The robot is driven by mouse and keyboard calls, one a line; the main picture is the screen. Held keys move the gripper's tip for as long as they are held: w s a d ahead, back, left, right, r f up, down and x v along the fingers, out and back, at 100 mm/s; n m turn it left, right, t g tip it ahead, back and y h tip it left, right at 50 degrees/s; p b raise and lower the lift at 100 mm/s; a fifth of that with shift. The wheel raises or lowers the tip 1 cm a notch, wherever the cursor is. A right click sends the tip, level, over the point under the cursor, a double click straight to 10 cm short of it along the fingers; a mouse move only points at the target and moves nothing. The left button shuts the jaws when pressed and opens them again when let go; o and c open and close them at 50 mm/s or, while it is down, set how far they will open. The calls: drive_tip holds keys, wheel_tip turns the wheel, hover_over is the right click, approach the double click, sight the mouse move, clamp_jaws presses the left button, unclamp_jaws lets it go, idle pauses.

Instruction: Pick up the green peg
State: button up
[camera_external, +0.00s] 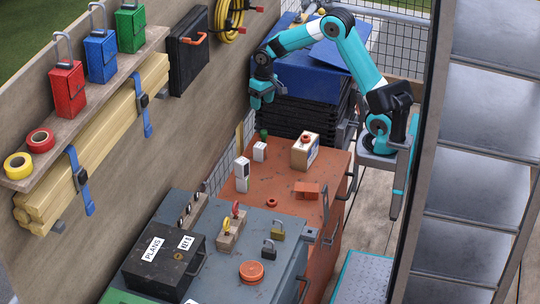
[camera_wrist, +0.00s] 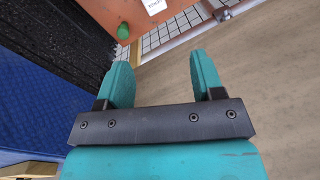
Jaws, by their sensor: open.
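The green peg (camera_external: 263,134) stands near the far left corner of the orange cabinet top (camera_external: 275,184), beside a small white box. In the wrist view the green peg (camera_wrist: 123,31) shows at the upper left, on the orange surface, beyond my fingertips. My gripper (camera_external: 262,100) is in front of the black and blue stack, above and away from the peg. In the wrist view its two teal fingers (camera_wrist: 163,68) are apart with nothing between them.
Near the peg are a white box (camera_external: 260,151), a taller white block (camera_external: 242,175) and a cardboard box (camera_external: 305,151). The wooden wall stands close on the left. A dark stack (camera_external: 300,108) stands behind the cabinet. The cabinet's middle has some bare room.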

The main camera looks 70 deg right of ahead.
sight(264, 131)
drive_tip(key=w+d+f+m, duration=0.4)
drive_tip(key=d+f, duration=0.3)
drive_tip(key=d, duration=0.3)
drive_tip(key=shift+g+h, duration=0.3)
drive_tip(key=shift+h, duration=0.1)
drive_tip(key=f, duration=0.7)
drive_tip(key=f+b, duration=0.1)
drive_tip(key=f, duration=0.2)
drive_tip(key=shift+s+f, duration=0.25)
drive_tip(key=f, duration=0.4)
drive_tip(key=shift+s+a+f, duration=0.15)
drive_tip(key=shift+s+f, duration=0.2)
drive_tip(key=shift+f, duration=0.55)
drive_tip(key=c, duration=1)
drive_tip(key=shift+r, duration=0.1)
